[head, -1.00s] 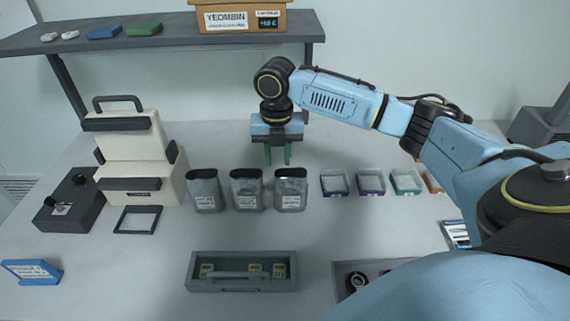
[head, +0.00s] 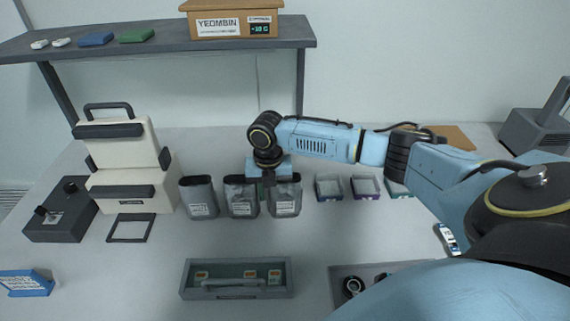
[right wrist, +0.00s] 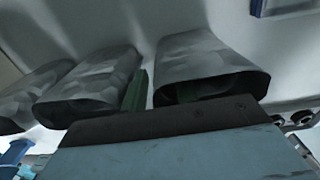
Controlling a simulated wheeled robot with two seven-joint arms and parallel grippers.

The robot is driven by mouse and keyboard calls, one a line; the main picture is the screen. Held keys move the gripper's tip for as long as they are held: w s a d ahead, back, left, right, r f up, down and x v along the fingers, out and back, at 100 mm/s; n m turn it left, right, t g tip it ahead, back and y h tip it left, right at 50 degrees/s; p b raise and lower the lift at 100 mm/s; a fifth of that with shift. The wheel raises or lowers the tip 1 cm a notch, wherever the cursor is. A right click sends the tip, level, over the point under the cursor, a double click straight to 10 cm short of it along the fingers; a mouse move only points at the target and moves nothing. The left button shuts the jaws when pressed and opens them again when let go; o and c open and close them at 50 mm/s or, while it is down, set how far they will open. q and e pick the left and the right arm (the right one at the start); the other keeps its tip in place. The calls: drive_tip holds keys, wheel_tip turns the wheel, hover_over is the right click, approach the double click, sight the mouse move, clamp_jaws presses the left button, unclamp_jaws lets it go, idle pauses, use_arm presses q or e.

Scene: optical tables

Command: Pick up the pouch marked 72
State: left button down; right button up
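Three grey pouches with white labels stand in a row on the table: the left pouch (head: 199,198), the middle pouch (head: 241,197) and the right pouch (head: 284,197). The label print is too small to read, so I cannot tell which is marked 72. My right gripper (head: 269,184) is low over the gap between the middle and right pouches, pointing down. In the right wrist view one green finger (right wrist: 135,92) is between these two pouches. Dark green shows in the mouth of the right pouch (right wrist: 205,70); the fingers look apart. My left gripper is out of view.
Small open trays (head: 329,188) stand right of the pouches. A cream case (head: 125,180) and a black frame (head: 130,228) are left. A grey toolbox (head: 237,292) is in front. A shelf (head: 160,45) spans the back.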

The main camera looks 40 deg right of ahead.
clamp_jaws()
drive_tip(key=shift+r, duration=0.1)
idle(1.2)
